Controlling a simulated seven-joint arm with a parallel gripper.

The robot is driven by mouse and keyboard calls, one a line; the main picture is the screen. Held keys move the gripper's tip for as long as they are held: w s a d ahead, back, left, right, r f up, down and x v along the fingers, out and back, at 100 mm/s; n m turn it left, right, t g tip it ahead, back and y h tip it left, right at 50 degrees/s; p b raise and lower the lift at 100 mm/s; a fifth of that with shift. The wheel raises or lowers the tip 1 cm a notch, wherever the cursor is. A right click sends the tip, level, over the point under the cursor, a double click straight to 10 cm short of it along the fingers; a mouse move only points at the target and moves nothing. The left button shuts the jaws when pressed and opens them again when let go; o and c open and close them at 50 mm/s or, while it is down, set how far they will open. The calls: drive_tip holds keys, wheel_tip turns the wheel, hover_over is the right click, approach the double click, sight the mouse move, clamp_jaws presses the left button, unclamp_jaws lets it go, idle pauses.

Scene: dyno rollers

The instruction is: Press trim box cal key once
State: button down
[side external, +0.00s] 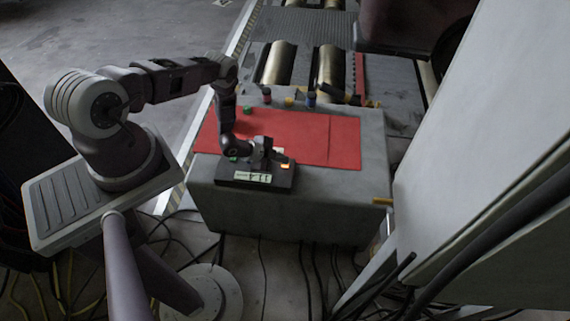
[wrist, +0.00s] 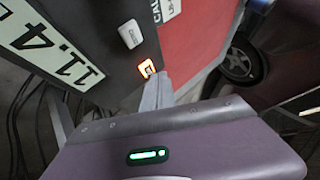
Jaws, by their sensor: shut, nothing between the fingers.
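The trim box (side external: 228,182) is a dark flat box on the front of the grey bench, at the edge of the red mat. In the wrist view its black top (wrist: 95,22) shows a white readout (wrist: 55,45) with "11.4", a pale key (wrist: 130,33) and a key lit orange (wrist: 146,68). A white label (wrist: 166,8) beginning "CAL" is partly cut off; I cannot read the key markings clearly. My gripper (side external: 277,157) is shut and empty over the box. Its fingertips (wrist: 157,82) are right beside the lit key; I cannot tell whether they touch it.
The red mat (side external: 345,140) covers much of the bench (side external: 300,215). Small red, green, yellow and blue items stand along its back, including a blue one (side external: 311,99). Metal rollers (side external: 329,68) lie behind. A large pale panel (side external: 480,120) rises at right. Cables cover the floor.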

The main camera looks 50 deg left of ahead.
sight(282, 165)
drive_tip(key=shift+r, duration=0.25)
drive_tip(key=shift+r, duration=2.55)
